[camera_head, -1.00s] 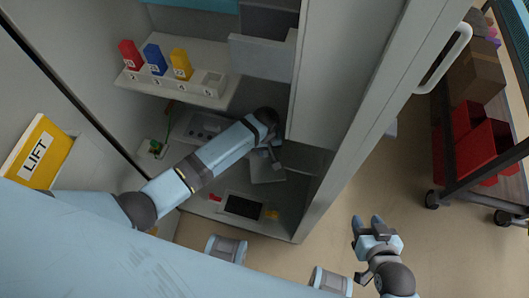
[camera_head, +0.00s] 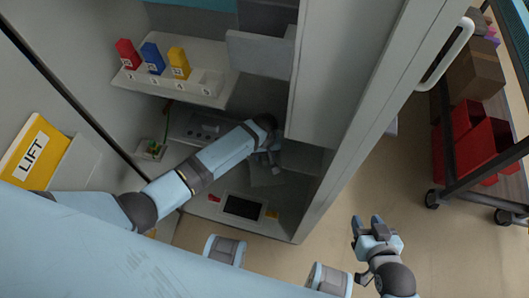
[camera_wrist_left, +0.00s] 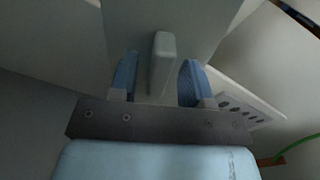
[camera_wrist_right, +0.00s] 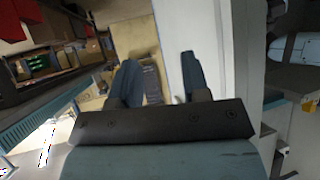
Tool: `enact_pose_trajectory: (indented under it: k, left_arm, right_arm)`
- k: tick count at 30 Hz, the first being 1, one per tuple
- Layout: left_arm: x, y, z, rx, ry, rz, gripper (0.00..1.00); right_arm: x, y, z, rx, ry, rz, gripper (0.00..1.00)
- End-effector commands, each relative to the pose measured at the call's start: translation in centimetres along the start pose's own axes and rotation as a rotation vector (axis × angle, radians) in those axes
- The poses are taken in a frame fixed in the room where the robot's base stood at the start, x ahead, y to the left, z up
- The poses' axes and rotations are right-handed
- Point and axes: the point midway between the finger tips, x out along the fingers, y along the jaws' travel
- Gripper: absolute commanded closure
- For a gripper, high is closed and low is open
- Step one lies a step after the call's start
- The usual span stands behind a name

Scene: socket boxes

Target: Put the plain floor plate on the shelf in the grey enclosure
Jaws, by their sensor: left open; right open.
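A plain grey plate (camera_head: 266,178) lies low inside the grey enclosure (camera_head: 340,90), partly hidden by my left gripper (camera_head: 273,158). It also shows in the left wrist view (camera_wrist_left: 200,25), with a pale upright handle (camera_wrist_left: 162,62). My left gripper (camera_wrist_left: 160,85) is open, one finger on each side of this handle, with gaps visible. The white shelf (camera_head: 215,92) in the enclosure is above and left of the gripper and carries a red, a blue and a yellow block. My right gripper (camera_head: 368,226) is open and empty outside the enclosure, over the floor.
A yellow plate marked LIFT (camera_head: 35,150) is at the left wall. A grey panel (camera_head: 262,53) juts out beside the shelf. A cart with red bins (camera_head: 485,150) stands right.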

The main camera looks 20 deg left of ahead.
Motion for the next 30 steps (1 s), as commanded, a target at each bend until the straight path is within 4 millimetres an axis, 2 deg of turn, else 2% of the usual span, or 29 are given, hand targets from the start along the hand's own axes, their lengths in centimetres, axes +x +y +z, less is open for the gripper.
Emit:
enact_pose_trajectory:
  k: [12, 16, 20, 23, 26, 30]
  left_arm:
    - [-6.3, 0.0, 0.0, 0.000, 0.001, 0.002, 0.55]
    - [-7.4, 0.0, 0.0, 0.000, 0.000, 0.001, 0.55]
    - [-7.7, 0.0, 0.1, 0.003, 0.001, 0.005, 0.55]
    - [-7.6, 0.2, 1.1, 0.035, 0.023, 0.053, 0.55]
    - [-7.9, 0.3, 3.3, 0.111, 0.096, 0.171, 0.55]
    - [-10.7, -0.6, 7.0, 0.248, 0.308, 0.382, 0.55]
  right_arm:
    - [-0.7, 0.1, -0.9, 0.010, -0.009, 0.001, 0.57]
    - [-0.6, 0.1, -0.7, 0.013, -0.015, 0.002, 0.57]
    - [-0.4, 0.1, -0.3, 0.015, -0.022, 0.003, 0.57]
    - [-0.4, 0.1, -0.2, 0.016, -0.022, 0.003, 0.57]
    - [-0.4, 0.1, -0.3, 0.016, -0.021, 0.004, 0.57]
    - [-0.4, 0.1, -0.6, 0.016, -0.016, 0.004, 0.57]
